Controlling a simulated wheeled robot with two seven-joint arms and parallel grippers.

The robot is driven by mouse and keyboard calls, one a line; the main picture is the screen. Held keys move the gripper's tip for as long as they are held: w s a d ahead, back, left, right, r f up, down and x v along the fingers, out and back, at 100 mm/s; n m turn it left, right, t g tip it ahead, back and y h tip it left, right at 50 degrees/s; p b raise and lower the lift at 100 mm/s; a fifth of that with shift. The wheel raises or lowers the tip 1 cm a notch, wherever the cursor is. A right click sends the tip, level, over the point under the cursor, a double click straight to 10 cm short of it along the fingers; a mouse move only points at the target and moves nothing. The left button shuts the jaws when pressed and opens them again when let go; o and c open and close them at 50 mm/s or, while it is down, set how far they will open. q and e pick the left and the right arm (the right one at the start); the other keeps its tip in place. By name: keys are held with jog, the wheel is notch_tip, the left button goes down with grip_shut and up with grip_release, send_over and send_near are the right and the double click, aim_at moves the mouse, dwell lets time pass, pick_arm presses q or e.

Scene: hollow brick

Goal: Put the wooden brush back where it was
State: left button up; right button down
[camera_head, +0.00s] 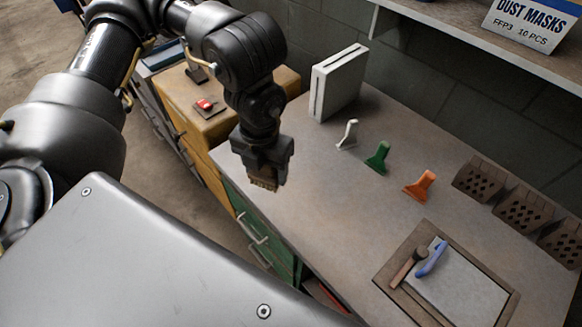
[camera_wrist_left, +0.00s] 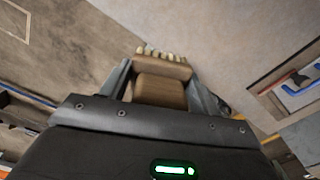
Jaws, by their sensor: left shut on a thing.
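The wooden brush (camera_wrist_left: 160,90) is held between the jaws of my left gripper (camera_wrist_left: 160,84); its pale bristle tufts point away from the wrist in the left wrist view. In the head view my left gripper (camera_head: 266,163) points down near the left edge of the grey worktop (camera_head: 330,165), and the brush's lower end (camera_head: 263,184) shows below the jaws. The brush seems to be above the worktop, but the exact height cannot be told. My right gripper is not in view.
White (camera_head: 348,135), green (camera_head: 378,156) and orange (camera_head: 420,185) tools stand in a row. A framed tray (camera_head: 462,292) holds a brown-handled tool (camera_head: 408,268) and a blue one (camera_head: 431,260).

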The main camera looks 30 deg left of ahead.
pick_arm(q)
jog(key=w+f, duration=0.3)
jog(key=w, duration=0.1)
jog(key=w+a+f+p, duration=0.1)
jog(key=w+f, duration=0.2)
jog(key=w, duration=0.1)
jog(key=w+f, duration=0.3)
jog(key=w, duration=0.2)
jog(key=shift+a+p, duration=0.15)
jog(key=shift+p, duration=0.2)
jog(key=shift+w+f, duration=0.25)
jog(key=shift+f, duration=0.05)
jog(key=f, duration=0.3)
jog(key=shift+w+f, duration=0.25)
jog(key=shift+f, duration=0.1)
jog(key=o, duration=0.9)
jog(key=shift+o, duration=0.2)
